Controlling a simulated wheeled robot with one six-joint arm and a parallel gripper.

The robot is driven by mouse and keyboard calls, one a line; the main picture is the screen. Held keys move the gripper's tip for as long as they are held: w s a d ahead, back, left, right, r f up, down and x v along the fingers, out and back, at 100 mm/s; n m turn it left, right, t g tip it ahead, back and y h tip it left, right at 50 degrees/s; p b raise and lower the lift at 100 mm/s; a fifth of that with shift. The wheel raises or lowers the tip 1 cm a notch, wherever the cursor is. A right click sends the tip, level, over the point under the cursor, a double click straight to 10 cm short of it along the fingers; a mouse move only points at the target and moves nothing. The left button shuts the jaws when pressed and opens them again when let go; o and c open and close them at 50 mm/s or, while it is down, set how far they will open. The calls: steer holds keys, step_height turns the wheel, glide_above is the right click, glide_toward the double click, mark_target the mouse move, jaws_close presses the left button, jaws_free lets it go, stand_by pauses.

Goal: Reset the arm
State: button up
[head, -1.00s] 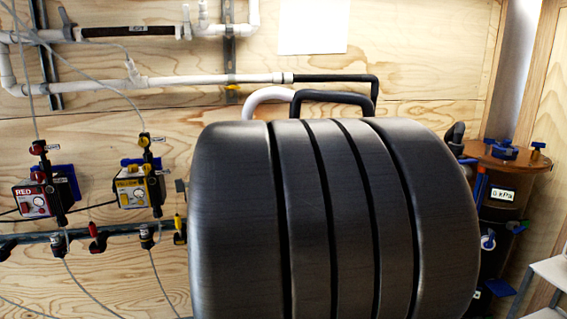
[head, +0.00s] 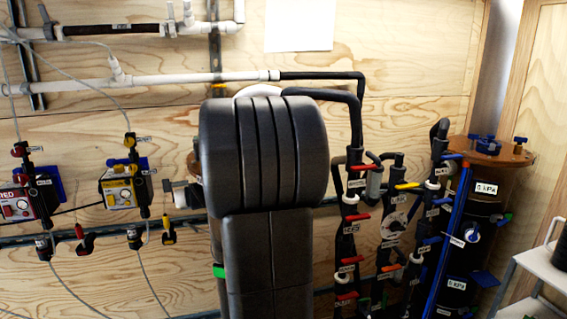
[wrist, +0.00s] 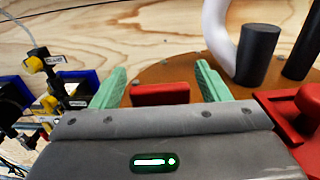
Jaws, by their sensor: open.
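My arm (head: 262,160), dark grey and ribbed, stands in the middle of the head view and hides part of the wall behind it. My gripper (wrist: 160,84) shows in the wrist view with its two green fingers spread apart. A red block-shaped part (wrist: 160,94) appears in the gap between the fingers, and neither finger touches it in the picture. Beyond it is a round brown lid (wrist: 175,70) with a white curved pipe and a dark cylinder on top. The fingers are not visible in the head view.
A red-labelled box (head: 18,204) and a yellow-labelled box (head: 121,192) are on the wooden wall at left. Black piping with red, yellow and blue valve handles (head: 395,225) stands right of my arm. A black tank (head: 470,240) and a white shelf (head: 545,262) are farther right.

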stand_by(0.3)
steer(key=v, duration=1.4)
steer(key=x, duration=1.3)
steer(key=shift+w+a, duration=0.1)
steer(key=shift+w, duration=0.2)
steer(key=shift+w+r+p, duration=0.2)
steer(key=shift+w+p, duration=0.1)
steer(key=shift+p, duration=0.25)
steer(key=shift+s+r+n+g+y+p, duration=0.15)
steer(key=shift+n+g+y+p, duration=0.2)
steer(key=shift+y+p, duration=0.4)
steer(key=shift+a+n+p, duration=0.1)
steer(key=shift+n+p, duration=0.15)
steer(key=shift+p, duration=0.7)
steer(key=n+g+y+p, duration=0.1)
steer(key=p, duration=0.1)
steer(key=shift+y+p, duration=0.25)
steer(key=shift+p, duration=0.05)
